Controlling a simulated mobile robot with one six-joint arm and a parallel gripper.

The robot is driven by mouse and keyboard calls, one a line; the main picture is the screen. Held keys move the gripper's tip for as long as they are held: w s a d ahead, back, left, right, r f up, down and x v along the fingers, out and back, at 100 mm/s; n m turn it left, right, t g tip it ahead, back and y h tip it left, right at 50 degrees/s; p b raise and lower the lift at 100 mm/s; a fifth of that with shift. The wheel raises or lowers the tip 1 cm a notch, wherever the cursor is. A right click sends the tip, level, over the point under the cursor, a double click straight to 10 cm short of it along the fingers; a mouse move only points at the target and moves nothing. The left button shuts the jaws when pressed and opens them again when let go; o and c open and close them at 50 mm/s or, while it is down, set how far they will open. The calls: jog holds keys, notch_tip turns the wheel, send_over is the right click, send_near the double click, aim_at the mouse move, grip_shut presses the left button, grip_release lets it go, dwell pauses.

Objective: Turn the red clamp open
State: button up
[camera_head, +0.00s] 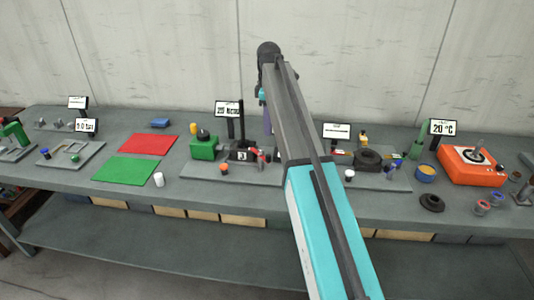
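Small red parts (262,154) show on a dark device with a label marked 3, just left of my arm in the head view. They may be the red clamp, but they are too small to tell its shape or whether it is open. My arm (325,215) rises from the bottom, crosses the bench in the picture and bends at a dark joint (268,49) near the top. Beyond the joint it comes down behind its own link. My gripper is hidden there, so its fingers and anything in them cannot be seen.
The grey bench (60,175) is crowded along its back. A green block (204,148) stands left of the dark device. A red mat (147,144) and a green mat (128,169) lie flat further left.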

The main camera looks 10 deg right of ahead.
aim_at(268, 156)
jog(key=shift+f+p, duration=2.15)
jog(key=shift+f, duration=4.5)
grip_shut()
